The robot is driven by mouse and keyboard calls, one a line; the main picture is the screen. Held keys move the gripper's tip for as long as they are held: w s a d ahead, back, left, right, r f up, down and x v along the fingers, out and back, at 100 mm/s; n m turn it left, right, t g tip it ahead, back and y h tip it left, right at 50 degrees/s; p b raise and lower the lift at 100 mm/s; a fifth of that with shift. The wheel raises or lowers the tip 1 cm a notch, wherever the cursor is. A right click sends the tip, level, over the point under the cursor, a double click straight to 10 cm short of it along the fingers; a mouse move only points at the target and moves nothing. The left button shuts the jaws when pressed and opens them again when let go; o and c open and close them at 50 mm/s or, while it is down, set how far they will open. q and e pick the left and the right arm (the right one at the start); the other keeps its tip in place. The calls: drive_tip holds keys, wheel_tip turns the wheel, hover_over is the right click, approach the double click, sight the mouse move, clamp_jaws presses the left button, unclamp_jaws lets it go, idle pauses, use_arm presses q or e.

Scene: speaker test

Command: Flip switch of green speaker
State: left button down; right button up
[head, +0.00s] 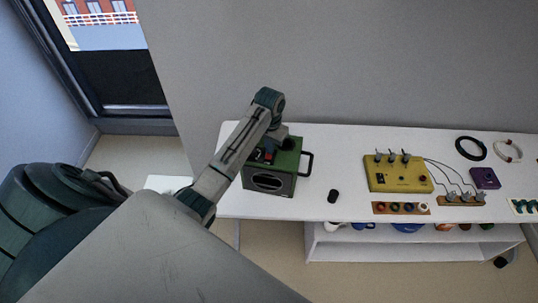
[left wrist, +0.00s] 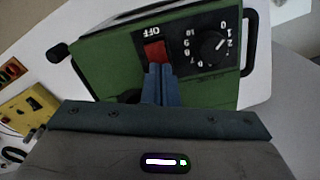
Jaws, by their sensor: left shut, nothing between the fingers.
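The green speaker (head: 288,163) stands at the left part of the white table, with a dark handle on its right side. In the left wrist view the green speaker (left wrist: 120,58) fills the upper middle. Its red switch (left wrist: 156,51) sits beside the word OFF, next to a black dial (left wrist: 212,45) with numbers. My left gripper (left wrist: 158,72) is shut and empty, its blue fingertips right at the red switch; they appear to touch or nearly touch it. In the head view my left gripper (head: 268,152) is over the speaker's top. My right gripper is not in view.
The white table (head: 340,160) also holds a small black object (head: 333,196), a yellow box (head: 395,174) with switches and wires, a purple box (head: 485,178), and a black ring (head: 470,148). A shelf below holds several items. Bare tabletop lies right of the speaker.

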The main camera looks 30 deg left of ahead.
use_arm(q)
drive_tip(key=shift+r+p, duration=0.3)
drive_tip(key=shift+r, duration=3)
